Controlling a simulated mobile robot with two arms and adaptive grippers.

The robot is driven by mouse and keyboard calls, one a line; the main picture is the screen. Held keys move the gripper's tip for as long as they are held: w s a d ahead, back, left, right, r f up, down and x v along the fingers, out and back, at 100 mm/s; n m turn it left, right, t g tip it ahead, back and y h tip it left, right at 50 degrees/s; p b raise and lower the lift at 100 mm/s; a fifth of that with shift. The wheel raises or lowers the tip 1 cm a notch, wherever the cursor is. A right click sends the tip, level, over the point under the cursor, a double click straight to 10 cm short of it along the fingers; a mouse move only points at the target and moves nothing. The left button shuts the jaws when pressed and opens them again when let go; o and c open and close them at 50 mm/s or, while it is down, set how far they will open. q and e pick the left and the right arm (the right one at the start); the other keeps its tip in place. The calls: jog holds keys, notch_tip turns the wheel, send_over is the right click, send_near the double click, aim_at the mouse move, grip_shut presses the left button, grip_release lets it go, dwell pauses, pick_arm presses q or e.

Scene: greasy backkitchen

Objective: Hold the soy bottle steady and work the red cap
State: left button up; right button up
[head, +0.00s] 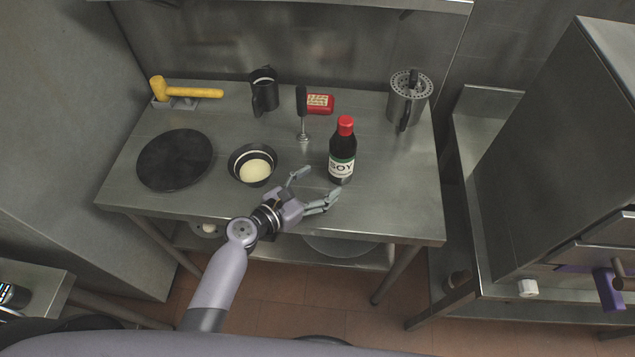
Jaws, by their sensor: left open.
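The soy bottle (342,158) stands upright on the steel table, dark with a white and green SOY label. Its red cap (345,125) is on top. My left gripper (319,186) is open and empty at the table's front edge, just to the lower left of the bottle. Its fingers point toward the bottle, one on the left and one below its base. I cannot tell whether a fingertip touches the bottle. My right gripper is not in view.
The table right of the bottle is clear.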

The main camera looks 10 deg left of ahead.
aim_at(332, 176)
pick_arm(q)
jog(key=x, duration=0.8)
jog(key=c, duration=1.5)
jog(key=shift+s+f, duration=0.1)
jog(key=shift+f, duration=0.1)
dwell(1.0)
